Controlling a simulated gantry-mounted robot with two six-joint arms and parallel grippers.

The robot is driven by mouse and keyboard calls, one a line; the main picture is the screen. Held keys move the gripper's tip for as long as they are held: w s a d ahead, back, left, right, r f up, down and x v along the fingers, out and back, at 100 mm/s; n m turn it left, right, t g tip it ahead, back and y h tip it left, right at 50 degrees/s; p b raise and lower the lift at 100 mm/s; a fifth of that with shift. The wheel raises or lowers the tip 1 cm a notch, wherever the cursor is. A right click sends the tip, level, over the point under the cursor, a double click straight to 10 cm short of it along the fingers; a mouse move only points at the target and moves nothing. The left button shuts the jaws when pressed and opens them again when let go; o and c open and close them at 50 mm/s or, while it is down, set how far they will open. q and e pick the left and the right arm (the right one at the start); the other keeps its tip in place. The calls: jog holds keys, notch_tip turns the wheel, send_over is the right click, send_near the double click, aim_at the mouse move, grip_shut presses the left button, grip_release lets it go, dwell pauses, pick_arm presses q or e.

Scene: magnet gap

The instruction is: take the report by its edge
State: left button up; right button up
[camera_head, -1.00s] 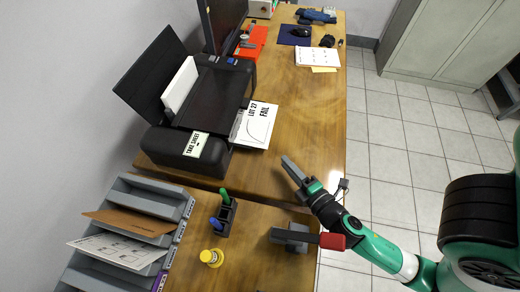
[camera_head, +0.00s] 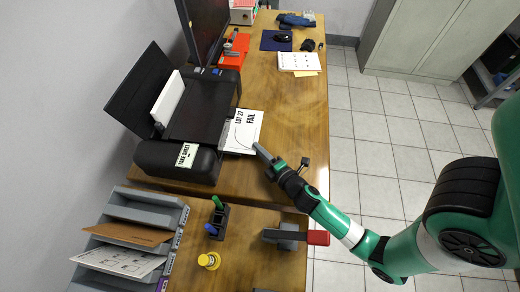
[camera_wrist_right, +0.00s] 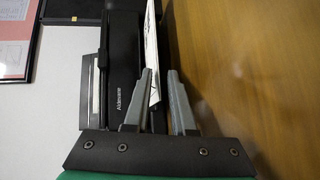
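The report (camera_head: 243,133), a white sheet printed "LOT 27 FAIL" with a curve, sticks out of the black printer (camera_head: 178,158) toward the right. My right gripper (camera_head: 261,152) is at the sheet's lower right corner. In the right wrist view the report (camera_wrist_right: 153,50) is seen nearly edge-on, its near end close to the left finger and in line with the gap. The right gripper (camera_wrist_right: 160,78) is open there, with a clear gap between its fingers. Contact with the sheet cannot be told. My left gripper is not in view.
The wooden table (camera_head: 290,110) right of the report is clear.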

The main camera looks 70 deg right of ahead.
grip_shut()
dwell(0.3)
notch_tip(320, 180, up, 3)
jog(key=p, duration=0.3)
jog(key=shift+s+f+b, duration=0.1)
jog(key=shift+f+b, duration=0.15)
jog(key=shift+b, duration=0.05)
jog(key=v, duration=0.3)
jog(key=b+v, duration=0.1)
jog(key=v, duration=0.2)
jog(key=shift+s+a+r, duration=0.2)
jog(key=shift+a+r, duration=0.05)
jog(key=shift+r, duration=0.05)
jog(key=r+b+v, duration=0.1)
jog(key=b+v, duration=0.3)
jog(key=v, duration=0.3)
jog(key=shift+s+r, duration=0.3)
jog(key=shift+r, duration=0.2)
